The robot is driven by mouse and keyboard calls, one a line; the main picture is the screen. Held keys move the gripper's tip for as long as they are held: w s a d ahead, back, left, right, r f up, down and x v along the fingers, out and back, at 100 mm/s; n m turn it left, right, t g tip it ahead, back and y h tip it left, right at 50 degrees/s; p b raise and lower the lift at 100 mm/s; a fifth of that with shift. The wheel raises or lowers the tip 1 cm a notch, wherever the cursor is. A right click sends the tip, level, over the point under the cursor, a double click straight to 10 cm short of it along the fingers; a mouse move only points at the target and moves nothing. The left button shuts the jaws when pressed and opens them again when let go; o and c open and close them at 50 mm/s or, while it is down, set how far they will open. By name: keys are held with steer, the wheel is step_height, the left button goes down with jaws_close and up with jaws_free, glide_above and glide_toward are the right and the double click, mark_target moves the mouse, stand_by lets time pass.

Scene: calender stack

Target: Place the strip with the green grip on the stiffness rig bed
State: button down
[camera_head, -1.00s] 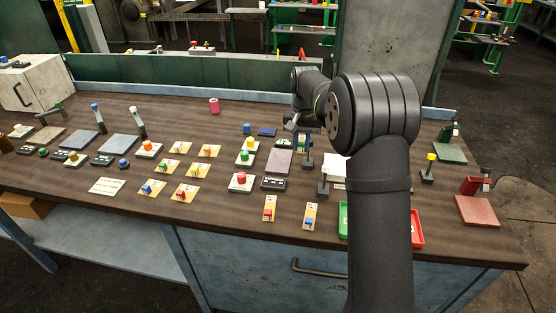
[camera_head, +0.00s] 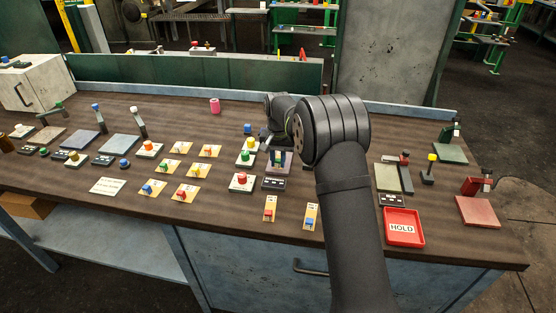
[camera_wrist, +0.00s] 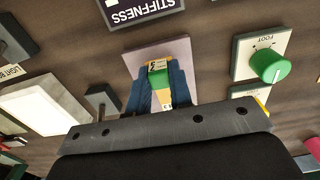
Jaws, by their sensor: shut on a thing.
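The strip with the green grip (camera_wrist: 158,78) is between the fingers of my gripper (camera_wrist: 160,84), which is shut on it; its pale end points toward the wrist. The grey stiffness rig bed (camera_wrist: 130,62) lies directly behind the strip in the wrist view, beside the STIFFNESS label (camera_wrist: 140,10). In the head view my gripper (camera_head: 277,158) is over the bed (camera_head: 287,167), just behind its dark label plate (camera_head: 273,183). I cannot tell whether the strip touches the bed. My gripper and the strip hide part of the bed.
A white block with the green FOOT knob (camera_wrist: 270,65) stands close beside the bed. A dark post (camera_wrist: 100,102) and a pale pad (camera_wrist: 42,108) are on the other side. The red HOLD tray (camera_head: 403,227) is at the front right, clear of the gripper.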

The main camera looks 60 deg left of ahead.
steer(key=shift+f, duration=0.1)
steer(key=c, duration=1.3)
jaws_free()
step_height(320, 180, up, 12)
step_height(320, 180, down, 12)
steer(key=shift+r, duration=1.75)
